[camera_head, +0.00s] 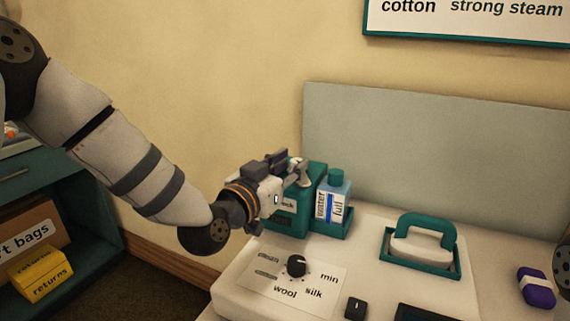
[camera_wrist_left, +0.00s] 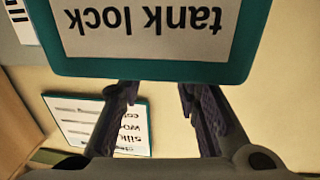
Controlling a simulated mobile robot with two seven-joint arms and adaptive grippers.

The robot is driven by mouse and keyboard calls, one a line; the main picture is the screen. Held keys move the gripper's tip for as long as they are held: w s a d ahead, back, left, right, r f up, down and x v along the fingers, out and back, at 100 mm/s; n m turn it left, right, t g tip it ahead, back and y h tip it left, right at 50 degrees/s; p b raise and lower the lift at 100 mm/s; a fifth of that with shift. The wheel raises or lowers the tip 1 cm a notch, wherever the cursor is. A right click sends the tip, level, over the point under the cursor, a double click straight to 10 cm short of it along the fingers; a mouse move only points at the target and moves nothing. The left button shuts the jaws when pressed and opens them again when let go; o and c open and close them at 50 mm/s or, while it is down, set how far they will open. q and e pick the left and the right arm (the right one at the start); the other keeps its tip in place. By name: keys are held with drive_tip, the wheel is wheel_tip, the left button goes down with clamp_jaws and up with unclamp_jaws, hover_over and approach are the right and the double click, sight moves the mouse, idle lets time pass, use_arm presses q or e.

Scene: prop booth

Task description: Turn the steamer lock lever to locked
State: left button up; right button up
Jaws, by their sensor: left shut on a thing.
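The teal steamer tank box (camera_head: 290,222) stands at the back left of the pale station, against the wall side. Its "tank lock" label (camera_wrist_left: 150,28) shows upside down and large in the left wrist view. My left gripper (camera_head: 300,172) is at the top of this box, shut on the lock lever. The lever itself is mostly hidden by the fingers and the box, so I cannot read its angle. In the left wrist view the two dark fingers (camera_wrist_left: 155,92) reach up to the box's edge with a gap between them. My right gripper is not in view.
A water bottle (camera_head: 333,203) stands in a teal holder right beside the box. A dial (camera_head: 297,265) is in front. A teal-handled iron (camera_head: 424,248) rests on its tray to the right, with a purple object (camera_head: 537,288) farther right. Shelves (camera_head: 70,205) stand left.

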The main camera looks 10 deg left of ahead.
use_arm(q)
drive_tip(key=n+y, duration=0.1)
drive_tip(key=y, duration=0.1)
drive_tip(key=d+n+y, duration=0.1)
drive_tip(key=n+y, duration=0.1)
drive_tip(key=y, duration=0.1)
drive_tip(key=d+n+y, duration=0.1)
drive_tip(key=n+y, duration=0.1)
drive_tip(key=y, duration=0.1)
drive_tip(key=shift+s+t, duration=0.15)
drive_tip(key=shift+t, duration=0.15)
drive_tip(key=n+y, duration=0.1)
drive_tip(key=y, duration=0.1)
drive_tip(key=n+g+y, duration=0.1)
drive_tip(key=n+y, duration=0.1)
drive_tip(key=n+g+y, duration=0.1)
drive_tip(key=y, duration=0.1)
drive_tip(key=shift+d, duration=0.3)
drive_tip(key=shift+w+r+n+g+y, duration=0.1)
drive_tip(key=shift+w+n+g+y, duration=0.15)
drive_tip(key=shift+n+y, duration=0.3)
drive_tip(key=shift+r+n+y, duration=0.1)
drive_tip(key=shift+n+y, duration=0.15)
drive_tip(key=o, duration=0.9)
drive_tip(key=shift+o, duration=0.6)
drive_tip(key=shift+w+d, duration=0.1)
drive_tip(key=shift+d, duration=0.05)
drive_tip(key=shift+g, duration=0.25)
wheel_tip(320, 180, up, 10)
